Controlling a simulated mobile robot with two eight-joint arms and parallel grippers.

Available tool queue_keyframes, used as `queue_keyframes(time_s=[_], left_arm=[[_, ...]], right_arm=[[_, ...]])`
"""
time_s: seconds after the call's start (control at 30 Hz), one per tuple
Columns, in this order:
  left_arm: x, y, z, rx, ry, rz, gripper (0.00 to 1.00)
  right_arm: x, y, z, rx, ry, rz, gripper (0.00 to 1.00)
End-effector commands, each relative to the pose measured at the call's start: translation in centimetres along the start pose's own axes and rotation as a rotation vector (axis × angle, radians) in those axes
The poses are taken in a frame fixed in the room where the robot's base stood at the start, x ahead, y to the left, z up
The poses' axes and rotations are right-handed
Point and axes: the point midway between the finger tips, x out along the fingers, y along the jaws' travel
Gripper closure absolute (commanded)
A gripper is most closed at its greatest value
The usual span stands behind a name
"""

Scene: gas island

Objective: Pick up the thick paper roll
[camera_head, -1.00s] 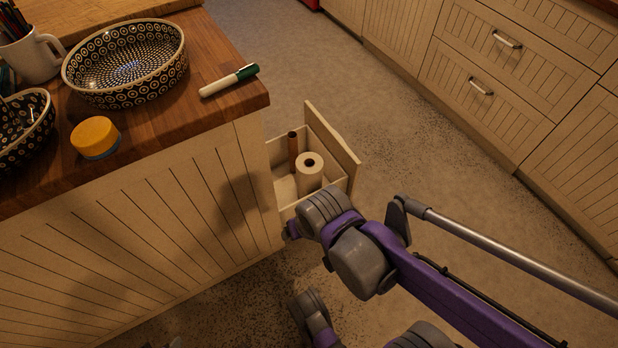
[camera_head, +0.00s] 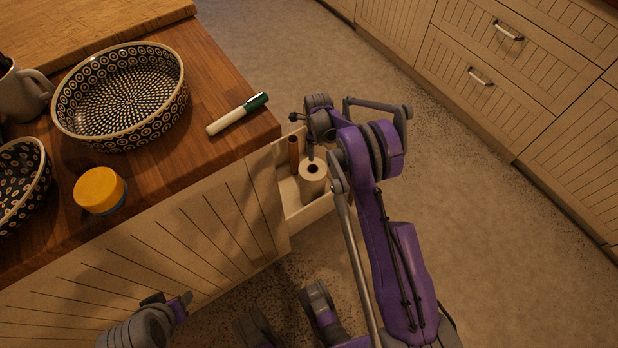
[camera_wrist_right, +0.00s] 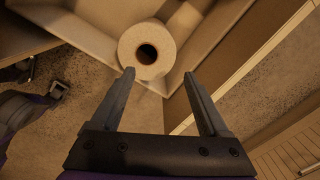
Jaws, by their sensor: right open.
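The thick paper roll (camera_head: 313,186) is white with a dark core hole and stands upright in the open drawer (camera_head: 308,213). In the right wrist view the roll (camera_wrist_right: 150,31) shows from above, just beyond the fingertips. My right gripper (camera_wrist_right: 160,76) is open and empty, with its fingers pointing toward the roll and apart from it. In the head view my right gripper (camera_head: 311,150) is over the drawer, partly hidden by my own wrist. My left gripper (camera_head: 172,302) is low at the left, beside the island front; its jaw gap is unclear.
A thin brown roll (camera_head: 294,152) stands in the drawer behind the thick one. The wooden counter (camera_head: 222,88) holds a patterned bowl (camera_head: 120,95), a green and white marker (camera_head: 238,114) and a yellow-lidded jar (camera_head: 100,190). The floor to the right is clear.

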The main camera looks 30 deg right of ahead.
Motion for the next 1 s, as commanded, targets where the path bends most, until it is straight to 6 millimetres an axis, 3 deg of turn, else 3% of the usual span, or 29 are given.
queue_keyframes(time_s=[0.1,0.23,1.0], left_arm=[[-0.3,0.0,-0.1,0.000,0.001,0.000,0.50],[-0.4,0.0,-0.1,0.000,0.001,0.000,0.50],[1.8,0.0,0.5,0.000,-0.006,0.000,0.50]], right_arm=[[2.5,-1.0,-0.5,0.127,0.011,0.012,0.22],[4.0,-1.4,-0.8,0.194,0.018,0.018,0.22],[13.5,-0.6,-1.7,0.202,0.018,0.019,0.22]])
